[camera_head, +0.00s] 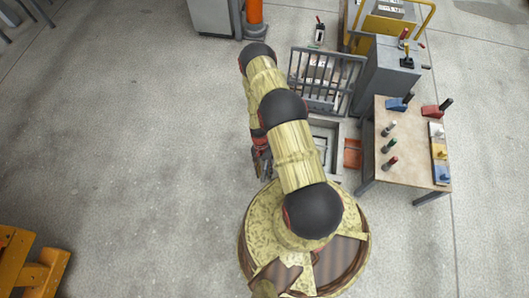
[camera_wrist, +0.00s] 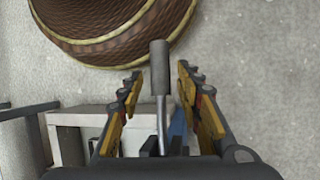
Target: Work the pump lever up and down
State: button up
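A lever with a grey cylindrical grip (camera_wrist: 159,67) on a thin metal rod shows in the wrist view; I take it to be the pump lever. My gripper (camera_wrist: 160,85) is open, with one finger on each side of the lever and a visible gap to both. A blue part (camera_wrist: 177,128) shows low beside the rod, mostly hidden by my gripper. In the head view my gripper (camera_head: 262,160) hangs left of my arm, close to my round base. I cannot make out the lever in the head view.
A grey open-topped box (camera_head: 325,128) and a red tray (camera_head: 352,153) lie right of my arm. A table (camera_head: 404,140) with several coloured handles stands further right. A barred grey rack (camera_head: 327,80) and grey cabinet (camera_head: 387,78) stand behind. The floor on the left is mostly clear.

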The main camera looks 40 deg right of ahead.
jog(key=v, duration=1.2)
jog(key=shift+c, duration=0.3)
